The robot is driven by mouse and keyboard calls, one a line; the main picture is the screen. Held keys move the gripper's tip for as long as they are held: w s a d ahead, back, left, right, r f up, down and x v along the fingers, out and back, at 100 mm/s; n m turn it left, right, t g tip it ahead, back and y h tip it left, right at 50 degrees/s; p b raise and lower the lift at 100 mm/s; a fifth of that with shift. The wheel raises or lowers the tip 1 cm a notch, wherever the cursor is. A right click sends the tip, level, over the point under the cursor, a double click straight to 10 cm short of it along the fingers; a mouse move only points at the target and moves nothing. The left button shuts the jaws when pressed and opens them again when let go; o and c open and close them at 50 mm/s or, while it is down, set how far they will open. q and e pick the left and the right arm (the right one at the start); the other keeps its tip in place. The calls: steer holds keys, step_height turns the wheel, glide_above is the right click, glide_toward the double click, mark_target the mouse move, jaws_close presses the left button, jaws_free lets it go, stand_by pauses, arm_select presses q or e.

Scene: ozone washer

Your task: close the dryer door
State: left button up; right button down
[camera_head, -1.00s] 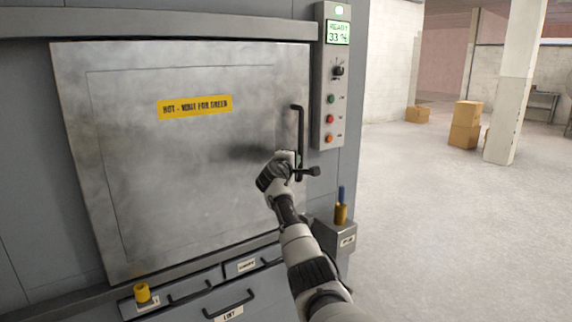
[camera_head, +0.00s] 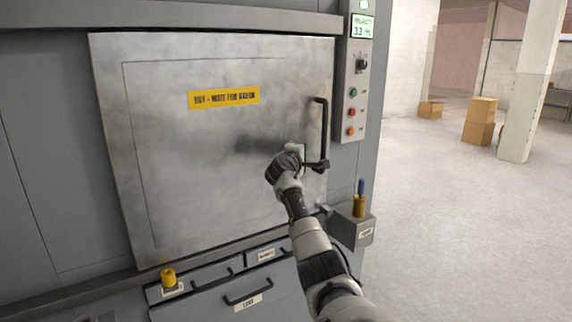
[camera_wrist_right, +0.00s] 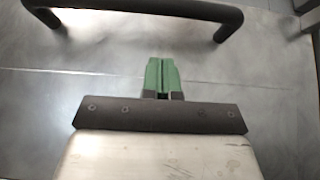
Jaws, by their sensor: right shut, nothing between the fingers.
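The dryer door (camera_head: 215,140) is a large stained metal panel with a yellow warning label (camera_head: 224,97). It looks flush or nearly flush with the frame; I cannot tell whether a small gap remains. Its black handle (camera_head: 323,130) is upright at the right edge and crosses the top of the right wrist view (camera_wrist_right: 140,10). My right gripper (camera_head: 298,150) is at the door's lower right, just left of the handle's lower end. Its green fingers (camera_wrist_right: 163,78) are shut and empty, facing the door. Contact with the door cannot be told. My left gripper is not in view.
A control panel (camera_head: 354,85) with a lit display and coloured buttons is right of the door. Open floor lies to the right, with cardboard boxes (camera_head: 480,120) farther back.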

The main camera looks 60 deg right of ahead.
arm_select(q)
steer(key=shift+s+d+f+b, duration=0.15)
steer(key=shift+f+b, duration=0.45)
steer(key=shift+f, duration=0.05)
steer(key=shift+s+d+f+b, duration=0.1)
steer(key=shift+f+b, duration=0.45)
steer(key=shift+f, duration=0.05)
arm_select(e)
steer(key=s+a, duration=0.1)
steer(key=a, duration=0.8)
steer(key=shift+f, duration=0.25)
